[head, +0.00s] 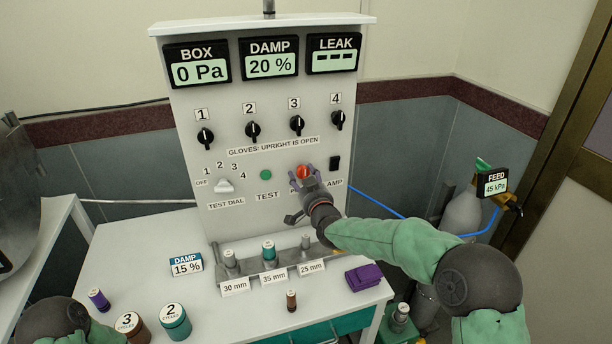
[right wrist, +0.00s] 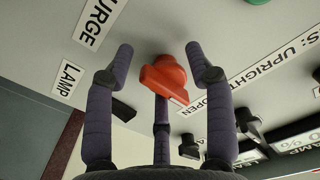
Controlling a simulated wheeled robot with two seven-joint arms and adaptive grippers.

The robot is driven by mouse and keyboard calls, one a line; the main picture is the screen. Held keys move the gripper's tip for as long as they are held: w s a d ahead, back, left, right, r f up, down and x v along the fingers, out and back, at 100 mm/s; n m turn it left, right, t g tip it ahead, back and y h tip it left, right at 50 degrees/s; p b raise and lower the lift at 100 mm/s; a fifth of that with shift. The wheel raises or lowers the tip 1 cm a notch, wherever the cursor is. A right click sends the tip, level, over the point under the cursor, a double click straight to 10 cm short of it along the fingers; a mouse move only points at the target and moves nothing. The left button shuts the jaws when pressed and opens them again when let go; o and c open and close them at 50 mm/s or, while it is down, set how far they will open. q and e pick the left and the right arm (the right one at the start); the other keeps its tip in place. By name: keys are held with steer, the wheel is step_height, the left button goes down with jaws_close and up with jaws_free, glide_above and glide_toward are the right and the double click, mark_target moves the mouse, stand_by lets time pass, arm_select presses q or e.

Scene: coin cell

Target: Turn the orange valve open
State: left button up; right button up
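The orange valve (head: 303,171) is a knob on the front of the white panel, at the lower right of the panel face. In the right wrist view the orange valve (right wrist: 165,78) shows as a blocky handle lying slantwise. My right gripper (head: 304,181) is at the valve, and its purple fingers are spread. In the right wrist view my right gripper (right wrist: 159,62) has fingers on both sides of the valve and a third below it, with gaps visible beside the handle. I cannot tell whether the third finger touches it. My left gripper is out of view; only part of my left arm shows.
A green test button (head: 265,174), a white test dial (head: 223,186) and a black lamp switch (head: 335,163) flank the valve. Black glove knobs (head: 252,131) line the panel above. A rack (head: 266,265) with several cylinders stands below.

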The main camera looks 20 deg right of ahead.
steer(key=shift+a, duration=0.15)
steer(key=shift+r, duration=0.2)
steer(key=shift+s+d+r, duration=0.1)
steer(key=shift+s+d, duration=0.1)
steer(key=shift+s, duration=0.05)
steer(key=s, duration=1.1)
steer(key=shift+s+d, duration=0.15)
steer(key=shift+s, duration=0.05)
